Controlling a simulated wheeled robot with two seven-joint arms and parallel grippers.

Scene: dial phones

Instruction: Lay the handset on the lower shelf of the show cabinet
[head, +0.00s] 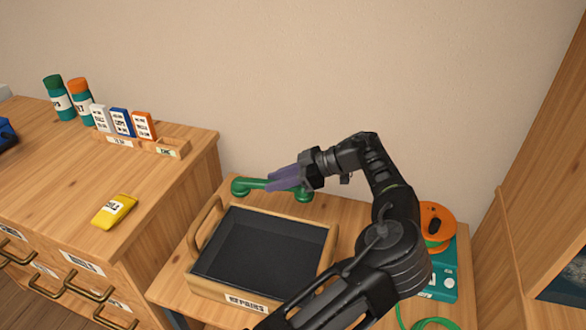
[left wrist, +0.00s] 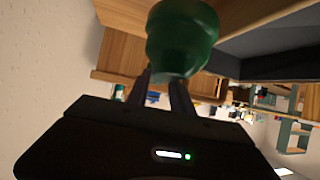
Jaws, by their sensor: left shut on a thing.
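The green handset (head: 250,184) is held above the back edge of the tray, with its two round ends to the left and right. My left gripper (head: 284,179), with purple fingers, is shut on its middle. In the left wrist view one green end of the handset (left wrist: 182,38) shows large, just past the fingers of the left gripper (left wrist: 162,92). A tall wooden cabinet (head: 530,150) stands at the right edge; only part of it shows, and I cannot make out its lower shelf. My right gripper is out of view.
A black-lined wooden tray (head: 210,288) labelled REPAIRS sits on the low table. A teal phone (head: 443,276) with an orange dial (head: 437,222) and green cord stands partly behind my arm.

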